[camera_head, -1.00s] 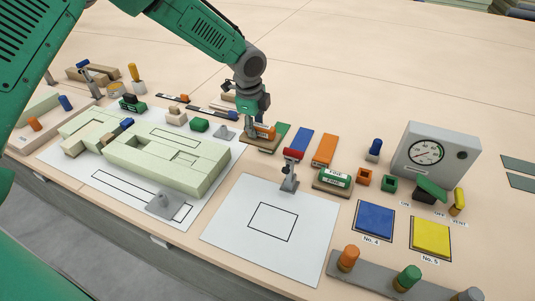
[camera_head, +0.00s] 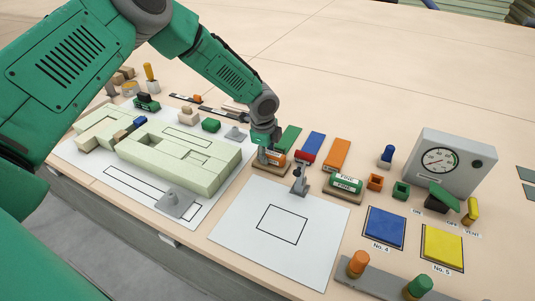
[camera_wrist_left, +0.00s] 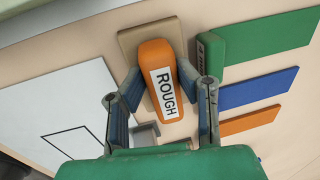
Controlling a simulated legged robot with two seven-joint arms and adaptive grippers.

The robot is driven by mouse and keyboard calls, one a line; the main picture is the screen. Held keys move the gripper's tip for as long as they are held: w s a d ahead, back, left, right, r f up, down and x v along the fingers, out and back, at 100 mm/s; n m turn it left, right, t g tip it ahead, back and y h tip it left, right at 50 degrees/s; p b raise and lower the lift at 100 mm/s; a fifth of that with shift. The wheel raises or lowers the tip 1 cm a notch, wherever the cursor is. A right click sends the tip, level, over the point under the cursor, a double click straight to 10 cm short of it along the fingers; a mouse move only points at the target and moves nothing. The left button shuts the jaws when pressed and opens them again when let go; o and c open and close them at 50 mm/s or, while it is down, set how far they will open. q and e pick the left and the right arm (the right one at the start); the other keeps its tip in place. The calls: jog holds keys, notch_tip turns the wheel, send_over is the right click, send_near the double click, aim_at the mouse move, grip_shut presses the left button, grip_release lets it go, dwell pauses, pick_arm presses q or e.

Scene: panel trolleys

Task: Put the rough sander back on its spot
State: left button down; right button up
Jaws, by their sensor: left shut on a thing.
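The rough sander (camera_wrist_left: 160,75) is an orange block with a white ROUGH label; it also shows in the head view (camera_head: 276,157). My left gripper (camera_head: 266,150) is shut on it, with one finger on each side in the wrist view (camera_wrist_left: 165,95). The sander is over its tan wooden board (camera_wrist_left: 130,42), which also shows in the head view (camera_head: 270,169). I cannot tell whether it touches the board. The green fine sander (camera_head: 346,185) stands on another board to the right. My right gripper is not in view.
A green block (camera_wrist_left: 210,62) is close beside the rough sander. Green (camera_head: 289,138), blue (camera_head: 312,147) and orange (camera_head: 336,154) plates lie behind. A white sheet (camera_head: 240,215) is in front, clear.

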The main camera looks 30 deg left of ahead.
aim_at(264, 165)
pick_arm(q)
jog(key=c, duration=1.2)
grip_release()
jog(key=r, duration=0.4)
jog(key=s+r, duration=0.1)
jog(key=r, duration=0.3)
jog(key=s+r+p, duration=0.1)
jog(key=r, duration=0.3)
